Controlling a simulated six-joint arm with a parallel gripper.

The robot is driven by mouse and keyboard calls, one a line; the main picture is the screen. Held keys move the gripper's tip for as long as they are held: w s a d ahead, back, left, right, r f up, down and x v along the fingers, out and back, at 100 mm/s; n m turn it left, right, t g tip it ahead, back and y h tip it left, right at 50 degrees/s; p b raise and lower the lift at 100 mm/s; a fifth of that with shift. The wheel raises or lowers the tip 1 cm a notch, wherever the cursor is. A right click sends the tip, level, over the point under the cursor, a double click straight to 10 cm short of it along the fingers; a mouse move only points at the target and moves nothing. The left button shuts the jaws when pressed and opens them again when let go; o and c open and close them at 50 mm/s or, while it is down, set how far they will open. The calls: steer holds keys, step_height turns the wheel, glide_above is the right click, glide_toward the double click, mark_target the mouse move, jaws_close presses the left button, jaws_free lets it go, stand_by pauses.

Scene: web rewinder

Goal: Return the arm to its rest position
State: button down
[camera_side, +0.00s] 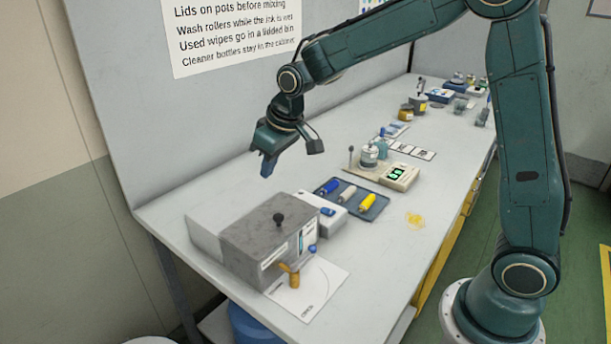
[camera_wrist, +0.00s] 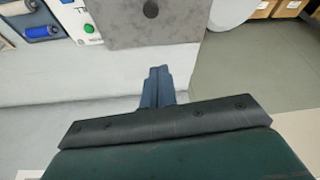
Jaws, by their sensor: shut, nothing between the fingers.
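My gripper (camera_side: 267,165) hangs from my dark green arm above the back left part of the bench, fingers pointing down. In the wrist view its blue fingers (camera_wrist: 158,85) are shut together with nothing between them. It is apart from the bench and touches nothing that I can see. The grey box (camera_side: 268,240) with a dark knob on top stands in front of it and lower; its top also shows in the wrist view (camera_wrist: 140,28). The arm reaches across from its base at the front right.
A blue tray (camera_side: 372,213) holds a blue, a pale and a yellow roller. A white card (camera_side: 315,295) lies before the box. A yellow smear (camera_side: 415,220) marks the bench. Several pots stand at the far end.

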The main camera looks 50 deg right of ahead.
steer(key=shift+r, duration=0.1)
steer(key=s+d+r, duration=0.2)
steer(key=s+r, duration=0.6)
steer(key=s, duration=0.7)
steer(key=s+d+m+t, duration=0.1)
steer(key=s, duration=1.3)
steer(key=shift+s+d+m+h, duration=0.15)
steer(key=shift+s+m+h, duration=0.15)
steer(key=shift+s+m, duration=0.1)
